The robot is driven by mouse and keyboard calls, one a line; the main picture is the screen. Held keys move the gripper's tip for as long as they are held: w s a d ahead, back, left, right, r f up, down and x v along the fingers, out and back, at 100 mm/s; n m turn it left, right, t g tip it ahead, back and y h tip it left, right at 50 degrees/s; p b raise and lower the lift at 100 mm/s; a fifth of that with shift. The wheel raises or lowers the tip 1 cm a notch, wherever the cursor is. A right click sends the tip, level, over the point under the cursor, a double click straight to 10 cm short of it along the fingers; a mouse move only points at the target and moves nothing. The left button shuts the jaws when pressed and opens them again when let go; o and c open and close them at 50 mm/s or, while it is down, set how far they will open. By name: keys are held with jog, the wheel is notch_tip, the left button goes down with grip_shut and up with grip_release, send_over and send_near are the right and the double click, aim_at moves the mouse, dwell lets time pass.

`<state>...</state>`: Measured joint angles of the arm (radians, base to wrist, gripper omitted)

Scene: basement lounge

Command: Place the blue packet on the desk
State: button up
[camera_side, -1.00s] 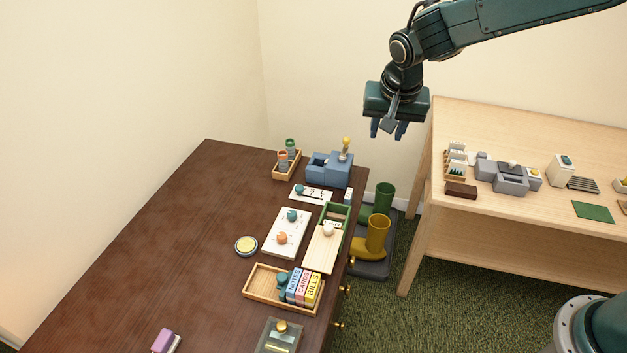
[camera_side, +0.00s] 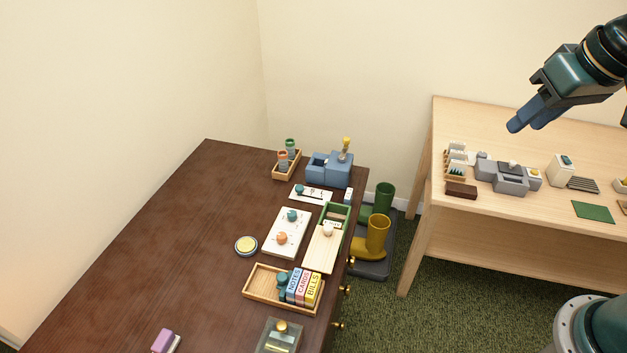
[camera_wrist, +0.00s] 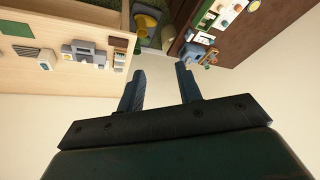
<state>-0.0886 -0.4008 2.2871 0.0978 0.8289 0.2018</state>
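The dark brown desk (camera_side: 190,220) fills the left and middle of the side view. On it, a blue-labelled packet marked NOTES (camera_side: 293,284) stands in a wooden tray (camera_side: 258,290), beside a reddish CARDS packet (camera_side: 303,287) and a yellow BILLS packet (camera_side: 315,289). No other blue packet is clear to me. My gripper (camera_side: 530,120) is high above the light wooden table (camera_side: 470,115) at the right, well away from the tray. In the wrist view its two blue fingers (camera_wrist: 160,78) are apart with nothing between them.
The light table bears a grey device (camera_side: 508,176), a dark block (camera_side: 461,190) and a green mat (camera_side: 593,211). A blue device (camera_side: 330,170) stands at the desk's far end. Green and yellow boots (camera_side: 376,235) stand between desk and table. The desk's left part is mostly bare.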

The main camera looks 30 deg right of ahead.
jog(key=s+f+n, duration=0.1)
jog(key=s+n, duration=0.1)
jog(key=s, duration=0.7)
jog(key=shift+s+d+f+t, duration=0.15)
jog(key=shift+s+d+t, duration=0.1)
jog(key=shift+t, duration=0.05)
